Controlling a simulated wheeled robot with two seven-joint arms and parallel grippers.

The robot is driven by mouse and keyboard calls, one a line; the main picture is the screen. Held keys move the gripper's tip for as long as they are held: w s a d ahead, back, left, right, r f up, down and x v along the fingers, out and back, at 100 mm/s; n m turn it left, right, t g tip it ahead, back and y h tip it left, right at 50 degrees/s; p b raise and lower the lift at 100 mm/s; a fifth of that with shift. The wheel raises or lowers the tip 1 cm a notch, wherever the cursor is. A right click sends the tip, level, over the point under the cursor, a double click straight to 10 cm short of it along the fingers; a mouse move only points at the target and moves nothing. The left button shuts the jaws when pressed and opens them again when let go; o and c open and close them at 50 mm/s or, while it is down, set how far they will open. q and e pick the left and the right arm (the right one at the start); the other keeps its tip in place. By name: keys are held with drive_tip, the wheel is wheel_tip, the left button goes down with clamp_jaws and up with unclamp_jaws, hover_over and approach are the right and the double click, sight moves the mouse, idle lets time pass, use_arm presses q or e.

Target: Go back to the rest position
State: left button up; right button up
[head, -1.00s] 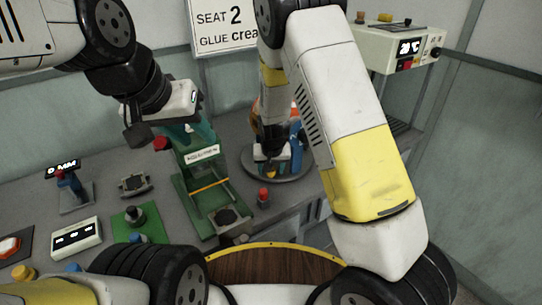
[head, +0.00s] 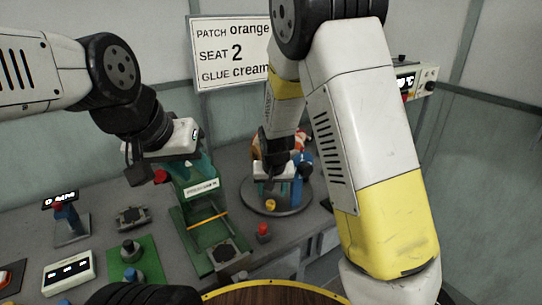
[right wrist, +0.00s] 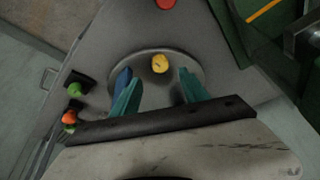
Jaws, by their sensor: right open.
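My right gripper (head: 273,187) is open, with its teal fingers above the round grey turntable (head: 289,212). In the right wrist view my right gripper (right wrist: 158,90) has its fingers apart, with nothing between them. A small yellow piece (right wrist: 160,63) shows on the turntable (right wrist: 150,92) beyond the fingertips, with a blue part (right wrist: 121,80) beside the left finger. My left gripper is at the upper part of the green press (head: 205,215); its wrist hides most of the fingers, so I cannot tell their state.
A sign (head: 232,55) reads patch orange, seat 2, glue cream. A red button (head: 263,231) stands between press and turntable. A white box (head: 69,272), a green plate (head: 148,262) and a small display stand (head: 70,222) are at the left.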

drive_tip(key=s+d+r+y, duration=0.1)
drive_tip(key=s+d+r, duration=0.4)
drive_tip(key=r, duration=0.4)
drive_tip(key=s+d+r+y, duration=0.2)
drive_tip(key=s+d+r, duration=0.2)
drive_tip(key=s+r, duration=0.3)
drive_tip(key=s+d+r+t, duration=0.1)
drive_tip(key=s+d+r, duration=0.1)
drive_tip(key=s, duration=0.4)
drive_tip(key=s+d+r+h, duration=0.1)
drive_tip(key=s+d+r, duration=0.2)
drive_tip(key=s+r, duration=0.2)
drive_tip(key=shift+s+r+t, duration=0.15)
drive_tip(key=shift+s+t, duration=0.25)
drive_tip(key=shift+o, duration=0.5)
